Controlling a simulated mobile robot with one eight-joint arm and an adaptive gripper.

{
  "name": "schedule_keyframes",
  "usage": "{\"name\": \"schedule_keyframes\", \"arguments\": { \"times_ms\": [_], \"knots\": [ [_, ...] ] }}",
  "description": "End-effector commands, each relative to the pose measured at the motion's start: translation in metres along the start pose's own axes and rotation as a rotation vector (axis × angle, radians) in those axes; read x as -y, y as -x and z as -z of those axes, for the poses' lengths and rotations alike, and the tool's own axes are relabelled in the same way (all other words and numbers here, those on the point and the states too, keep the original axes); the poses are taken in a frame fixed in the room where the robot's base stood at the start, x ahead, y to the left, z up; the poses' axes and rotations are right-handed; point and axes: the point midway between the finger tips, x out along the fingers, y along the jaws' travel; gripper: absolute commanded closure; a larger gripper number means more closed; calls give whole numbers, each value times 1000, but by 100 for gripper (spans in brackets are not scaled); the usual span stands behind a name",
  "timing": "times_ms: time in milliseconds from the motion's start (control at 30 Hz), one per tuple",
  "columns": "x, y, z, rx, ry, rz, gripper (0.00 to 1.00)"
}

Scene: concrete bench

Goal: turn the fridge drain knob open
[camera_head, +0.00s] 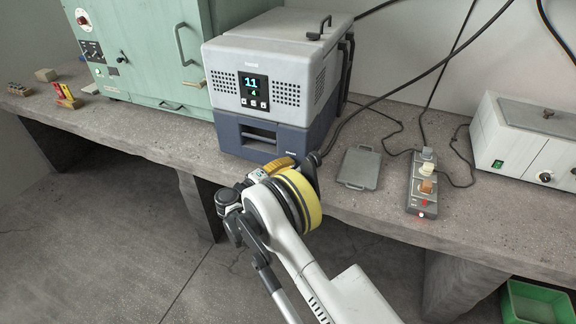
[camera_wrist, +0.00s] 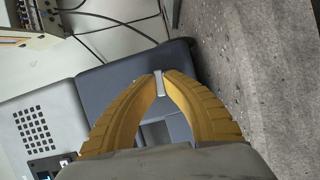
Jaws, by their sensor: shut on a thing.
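The fridge (camera_head: 262,60) is a light grey box with a lit display and a dark blue-grey lower part, standing on the bench. My gripper (camera_head: 283,162) is in front of its lower right. In the wrist view the yellow fingers (camera_wrist: 160,75) are shut on a small light grey piece, the drain knob (camera_wrist: 159,84), beside the fridge's blue-grey base (camera_wrist: 118,68). The knob shows as a narrow upright strip between the fingertips. In the head view the knob is hidden by my gripper and wrist.
A flat grey plate (camera_head: 359,168) and a power strip (camera_head: 423,187) with a red light lie to the right on the concrete bench (camera_head: 480,220). A white box (camera_head: 525,140) stands beyond. A green cabinet (camera_head: 140,50) is at left. Black cables cross the bench behind.

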Motion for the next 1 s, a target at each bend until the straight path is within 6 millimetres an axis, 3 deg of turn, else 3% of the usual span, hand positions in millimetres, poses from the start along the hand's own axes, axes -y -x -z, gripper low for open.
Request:
{"name": "schedule_keyframes", "arguments": {
  "times_ms": [1000],
  "knots": [
    [-4,-1,-2,0,-861,356,100]
  ]
}}
